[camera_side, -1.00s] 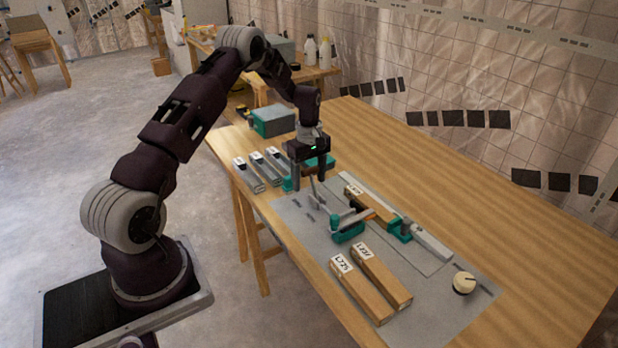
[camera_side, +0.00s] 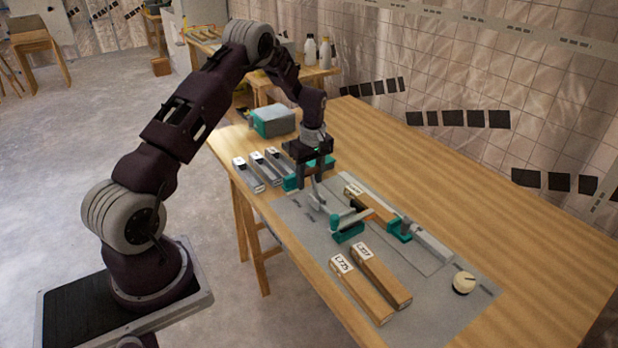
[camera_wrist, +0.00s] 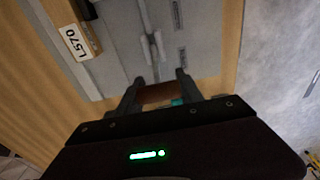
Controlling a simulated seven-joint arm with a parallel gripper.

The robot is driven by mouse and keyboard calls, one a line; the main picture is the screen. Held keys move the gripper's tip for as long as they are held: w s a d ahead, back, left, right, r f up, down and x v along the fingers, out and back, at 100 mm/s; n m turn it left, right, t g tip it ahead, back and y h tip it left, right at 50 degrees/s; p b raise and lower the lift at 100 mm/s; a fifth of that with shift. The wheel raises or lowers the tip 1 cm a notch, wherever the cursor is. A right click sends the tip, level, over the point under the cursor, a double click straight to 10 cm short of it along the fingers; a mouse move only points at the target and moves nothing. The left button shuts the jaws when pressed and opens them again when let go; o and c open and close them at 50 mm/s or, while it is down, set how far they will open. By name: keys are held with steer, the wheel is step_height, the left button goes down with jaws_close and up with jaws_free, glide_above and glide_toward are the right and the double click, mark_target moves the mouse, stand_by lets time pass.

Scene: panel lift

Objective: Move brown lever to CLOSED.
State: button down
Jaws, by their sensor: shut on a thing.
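My gripper (camera_side: 311,176) is low over the far left end of the grey panel plate (camera_side: 290,212). In the wrist view my gripper (camera_wrist: 158,88) has its fingers on either side of a brown piece, which looks like the brown lever (camera_wrist: 160,94), and is shut on it. A bit of teal shows beside the brown piece. A grey upright metal piece (camera_wrist: 152,48) stands just beyond the fingers. Small labels (camera_wrist: 183,57) lie on the plate near it, too blurred to read. The lever's lower part is hidden by my gripper.
A wooden block marked L570 (camera_wrist: 78,42) lies along the plate. Teal clamps (camera_side: 348,231) and (camera_side: 400,229) sit near the middle. Two wooden blocks (camera_side: 362,290) lie in front, a cream knob (camera_side: 464,283) at right. Several grey bars (camera_side: 262,170) lie left. The table's right side is clear.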

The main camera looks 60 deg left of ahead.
mark_target(315, 183)
steer(key=d+y, duration=0.1)
steer(key=y, duration=0.1)
steer(key=d+r+y, duration=0.1)
steer(key=d+y, duration=0.1)
steer(key=y, duration=0.1)
steer(key=shift+r, duration=0.1)
steer(key=y, duration=0.1)
steer(key=d+y, duration=0.1)
steer(key=y, duration=0.1)
steer(key=shift+d, duration=0.25)
steer(key=shift+d+y, duration=0.6)
steer(key=shift+y, duration=0.5)
steer(key=c, duration=0.8)
jaws_free()
steer(key=shift+o, duration=0.2)
steer(key=v, duration=0.7)
steer(key=shift+d, duration=0.1)
